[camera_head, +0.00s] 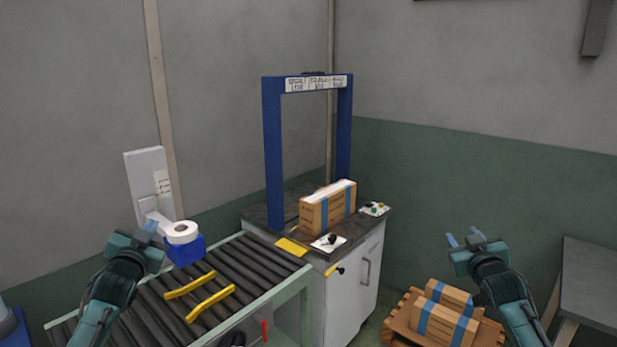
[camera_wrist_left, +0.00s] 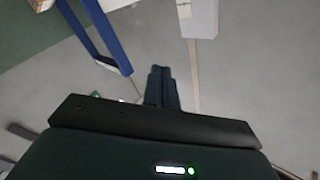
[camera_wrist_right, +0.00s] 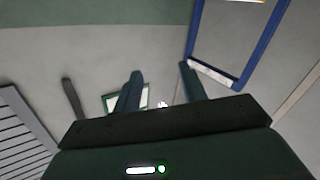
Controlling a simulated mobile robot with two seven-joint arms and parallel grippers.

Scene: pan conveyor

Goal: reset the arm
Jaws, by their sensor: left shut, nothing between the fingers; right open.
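My left gripper (camera_head: 151,228) is raised over the left part of the roller conveyor, beside the blue tape holder. In the left wrist view its fingers (camera_wrist_left: 161,75) are together with nothing between them. My right gripper (camera_head: 464,240) is raised in free air at the right, above the boxes on the pallet. In the right wrist view its fingers (camera_wrist_right: 161,75) stand apart and the space between them is empty.
The roller conveyor (camera_head: 222,262) bears yellow bars (camera_head: 210,303). A white tape roll (camera_head: 182,232) sits on the blue holder (camera_head: 187,252). A box (camera_head: 327,209) stands on the cabinet (camera_head: 350,283) under the blue arch (camera_head: 273,150). Boxes (camera_head: 440,322) lie on a wooden pallet (camera_head: 397,328).

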